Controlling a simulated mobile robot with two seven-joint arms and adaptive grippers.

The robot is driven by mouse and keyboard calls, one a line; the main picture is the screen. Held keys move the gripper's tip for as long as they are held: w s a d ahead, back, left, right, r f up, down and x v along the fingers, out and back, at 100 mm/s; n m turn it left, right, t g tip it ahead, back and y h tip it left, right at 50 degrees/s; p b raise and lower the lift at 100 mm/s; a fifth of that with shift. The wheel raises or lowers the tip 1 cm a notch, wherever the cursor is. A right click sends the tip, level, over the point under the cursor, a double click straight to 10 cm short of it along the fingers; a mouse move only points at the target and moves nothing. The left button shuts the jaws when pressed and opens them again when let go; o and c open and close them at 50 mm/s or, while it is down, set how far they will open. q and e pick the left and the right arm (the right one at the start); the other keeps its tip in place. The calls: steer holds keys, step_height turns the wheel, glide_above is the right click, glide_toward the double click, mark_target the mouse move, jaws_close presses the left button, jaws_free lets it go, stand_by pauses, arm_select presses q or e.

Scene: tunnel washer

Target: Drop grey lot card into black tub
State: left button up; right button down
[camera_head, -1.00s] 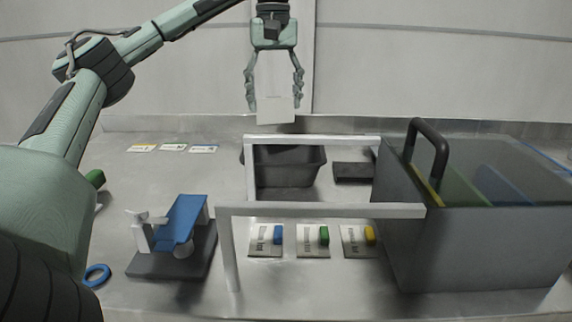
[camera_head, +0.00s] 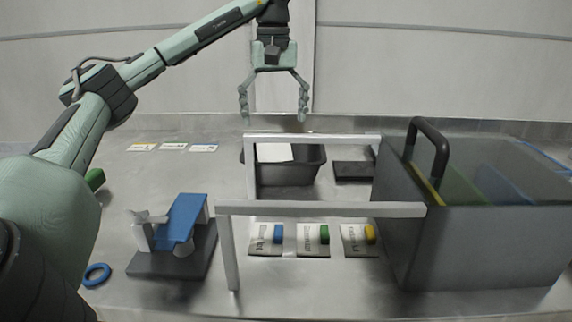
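The black tub (camera_head: 290,174) stands on the metal table behind the front rail, partly hidden by the rear rail. A pale grey card (camera_head: 274,153) shows inside the tub, near its upper left part; its lower part is hidden by the tub's front wall. My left gripper (camera_head: 273,118) is above the tub with its fingers spread wide and nothing between them. It is apart from the card. My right gripper is not in view.
Metal rails (camera_head: 320,209) run to a grey box (camera_head: 478,235) with a black handle (camera_head: 428,160). A black stand (camera_head: 170,262) with a blue tilted plate is at left. Cards with coloured blocks lie in front. A blue ring (camera_head: 97,275) and a dark flat block (camera_head: 352,171) also lie there.

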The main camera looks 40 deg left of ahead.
arm_select(q)
step_height(320, 180, up, 12)
stand_by(0.9)
steer(key=shift+f, duration=0.15)
stand_by(0.3)
step_height(320, 180, down, 12)
steer(key=shift+r, duration=0.7)
stand_by(0.5)
